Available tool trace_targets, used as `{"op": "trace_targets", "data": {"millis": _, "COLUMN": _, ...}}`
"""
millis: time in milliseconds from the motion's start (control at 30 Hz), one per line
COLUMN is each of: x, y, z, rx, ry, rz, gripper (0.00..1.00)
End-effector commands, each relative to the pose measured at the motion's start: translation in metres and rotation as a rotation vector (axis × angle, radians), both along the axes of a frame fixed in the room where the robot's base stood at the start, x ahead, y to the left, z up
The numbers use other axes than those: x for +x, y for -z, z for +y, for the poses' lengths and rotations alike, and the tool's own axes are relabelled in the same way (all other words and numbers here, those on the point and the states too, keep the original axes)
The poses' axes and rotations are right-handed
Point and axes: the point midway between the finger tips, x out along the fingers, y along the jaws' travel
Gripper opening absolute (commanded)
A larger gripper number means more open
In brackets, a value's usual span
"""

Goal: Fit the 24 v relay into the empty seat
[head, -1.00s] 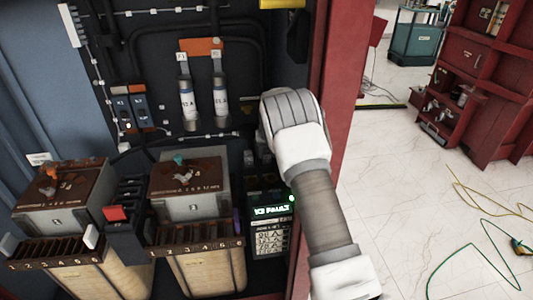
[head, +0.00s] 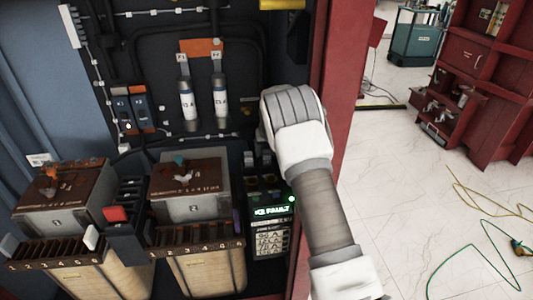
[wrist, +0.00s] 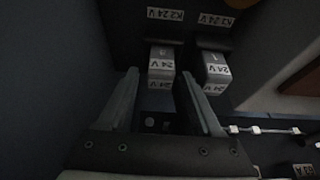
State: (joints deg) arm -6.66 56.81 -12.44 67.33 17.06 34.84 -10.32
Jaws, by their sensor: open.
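In the wrist view two grey relay blocks marked 24 V stand side by side, the left one (wrist: 160,67) and the right one (wrist: 214,70). Dark backing above them carries a K2 24 V label (wrist: 165,14) and a second 24 V label. My gripper (wrist: 158,78) is open, its fingers on either side of the left relay's near end; I cannot tell whether they touch it. In the head view my gripper is hidden behind my arm's white wrist, at the cabinet's right side. I cannot make out an empty seat.
A fault display (head: 272,211) reading K2 FAULT, with a green light, sits below my wrist. Two fuse tubes (head: 188,100) and small blue modules (head: 122,112) are left of it. Two transformers (head: 190,190) stand lower left. The red cabinet edge (head: 335,90) is close at right.

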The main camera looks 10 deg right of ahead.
Motion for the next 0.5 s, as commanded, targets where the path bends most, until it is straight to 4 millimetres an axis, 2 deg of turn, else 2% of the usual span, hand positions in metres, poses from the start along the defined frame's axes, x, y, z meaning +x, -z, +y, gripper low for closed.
{"op": "trace_targets", "data": {"millis": 300, "x": -0.024, "y": -0.060, "z": 0.001, "rx": 0.001, "ry": -0.001, "rz": -0.003, "gripper": 0.67}}
{"op": "trace_targets", "data": {"millis": 500, "x": -0.036, "y": -0.089, "z": 0.001, "rx": 0.001, "ry": 0.000, "rz": -0.002, "gripper": 0.67}}
